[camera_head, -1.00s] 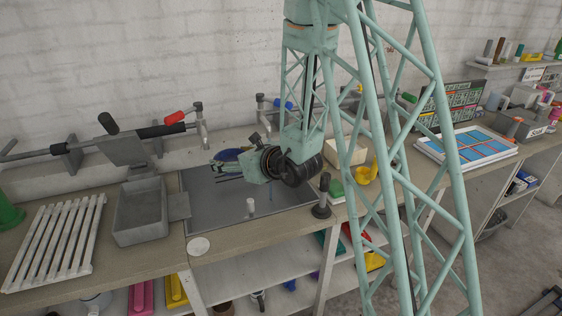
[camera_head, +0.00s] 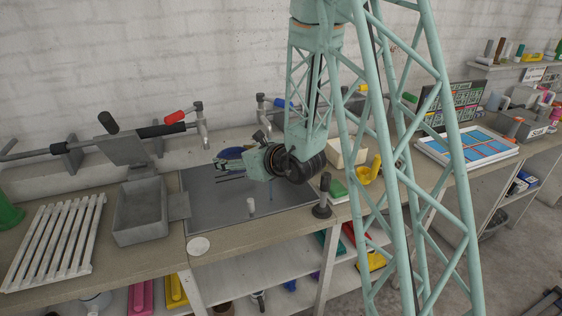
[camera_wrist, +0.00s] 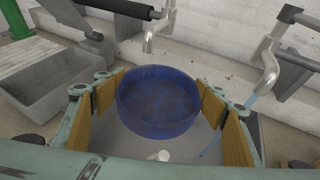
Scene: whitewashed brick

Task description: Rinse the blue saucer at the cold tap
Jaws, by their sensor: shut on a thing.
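The blue saucer (camera_wrist: 158,103) is a deep blue round dish between the wooden-faced fingers of my gripper (camera_wrist: 160,98), which is shut on it. In the head view the saucer (camera_head: 231,153) shows as a dark blue edge above the grey sink, partly hidden by my gripper (camera_head: 236,163). The cold tap with a blue handle (camera_head: 284,103) is at the back of the sink. In the wrist view the cold tap (camera_wrist: 267,62) has a thin bluish stream (camera_wrist: 225,130) falling from it, right of the saucer and apart from it in the picture.
The red-handled tap (camera_head: 174,118) is back left, its spout (camera_wrist: 150,40) behind the saucer in the wrist view. A small white cylinder (camera_head: 251,206) stands in the sink (camera_head: 215,219). A grey basin (camera_head: 140,228) and slatted rack (camera_head: 55,243) are left. A dark upright post (camera_head: 323,195) stands front right.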

